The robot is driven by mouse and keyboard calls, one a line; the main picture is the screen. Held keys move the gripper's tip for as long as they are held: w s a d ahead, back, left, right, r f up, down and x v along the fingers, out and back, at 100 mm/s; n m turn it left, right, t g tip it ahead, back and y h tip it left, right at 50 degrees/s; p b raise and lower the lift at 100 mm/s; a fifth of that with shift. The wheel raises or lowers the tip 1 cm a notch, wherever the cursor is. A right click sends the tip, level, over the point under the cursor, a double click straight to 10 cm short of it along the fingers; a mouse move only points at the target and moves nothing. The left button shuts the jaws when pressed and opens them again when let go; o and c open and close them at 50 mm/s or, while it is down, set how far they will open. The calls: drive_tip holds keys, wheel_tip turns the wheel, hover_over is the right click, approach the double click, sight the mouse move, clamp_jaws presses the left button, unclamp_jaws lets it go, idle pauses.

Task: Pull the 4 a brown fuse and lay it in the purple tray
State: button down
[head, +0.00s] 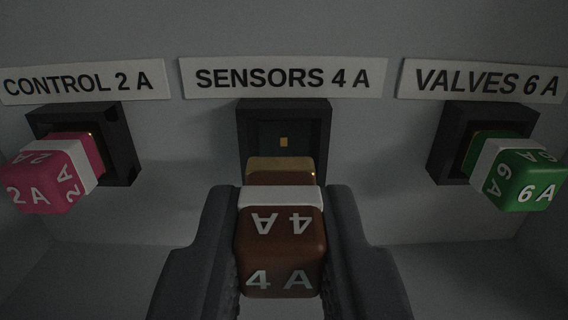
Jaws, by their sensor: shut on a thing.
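The brown fuse (280,240) has a white band and "4 A" printed on its faces. It is in the lower middle of the head view. My gripper (281,250) is shut on it, with one dark finger on each side. A brass-coloured part shows at the fuse's far end, in front of the dark socket (318,130) under the "SENSORS 4 A" label (284,77). The socket's upper opening is visible with a small brass contact inside. I cannot tell whether the fuse's far end is still inside the socket. The purple tray is not in view.
A pink 2 A fuse (50,180) sits in the left socket (121,150) under "CONTROL 2 A". A green 6 A fuse (525,182) sits in the right socket (450,145) under "VALVES 6 A". Both jut out from the grey panel on either side of my gripper.

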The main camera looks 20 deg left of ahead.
sight(284, 287)
drive_tip(key=shift+b+v, duration=0.55)
drive_tip(key=shift+v, duration=1.1)
drive_tip(key=shift+f, duration=0.1)
